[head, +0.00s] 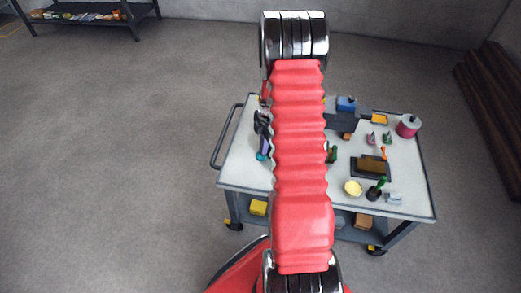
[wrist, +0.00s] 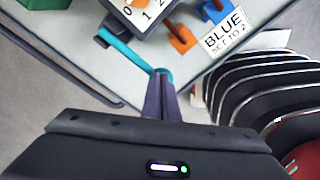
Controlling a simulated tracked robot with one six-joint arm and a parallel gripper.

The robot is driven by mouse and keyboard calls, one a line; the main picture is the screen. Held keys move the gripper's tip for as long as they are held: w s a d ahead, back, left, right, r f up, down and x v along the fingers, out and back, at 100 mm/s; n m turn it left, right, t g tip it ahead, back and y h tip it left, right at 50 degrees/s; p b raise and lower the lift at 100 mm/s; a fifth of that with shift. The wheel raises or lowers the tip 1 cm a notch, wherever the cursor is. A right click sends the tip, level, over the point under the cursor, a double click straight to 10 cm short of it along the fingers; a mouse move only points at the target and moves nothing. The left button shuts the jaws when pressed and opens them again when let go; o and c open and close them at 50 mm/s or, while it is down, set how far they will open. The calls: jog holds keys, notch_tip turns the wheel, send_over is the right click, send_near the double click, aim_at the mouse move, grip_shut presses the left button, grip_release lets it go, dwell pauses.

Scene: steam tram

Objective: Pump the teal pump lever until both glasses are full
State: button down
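The teal pump lever (wrist: 125,49) runs slantwise in the wrist view, from a dark mount at upper left to a rounded teal end near the middle. My gripper (wrist: 162,84) comes from below with its two dark purple fingers close together at that teal end, and it looks shut on it. In the head view a bit of teal (head: 261,156) shows beside the fingers at the left side of the cart, and my red arm hides much around it. I cannot make out the two glasses in either view.
The cart (head: 240,170) carries a white sign reading "BLUE SET TO 2" (wrist: 224,36), a numbered dial (wrist: 146,12), and orange (wrist: 182,40) and blue (wrist: 215,10) parts near the lever. Floor left is clear.

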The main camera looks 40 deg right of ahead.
jog(key=shift+f, duration=0.45)
jog(key=shift+d, duration=0.1)
jog(key=d, duration=0.1)
jog(key=s+d+r, duration=0.1)
jog(key=shift+d, duration=0.35)
jog(key=shift+r, duration=0.1)
notch_tip(320, 180, up, 14)
jog(key=d, duration=0.1)
jog(key=shift+d+f, duration=0.15)
jog(key=shift+f, duration=0.1)
jog(key=shift+s, duration=0.15)
dwell(0.4)
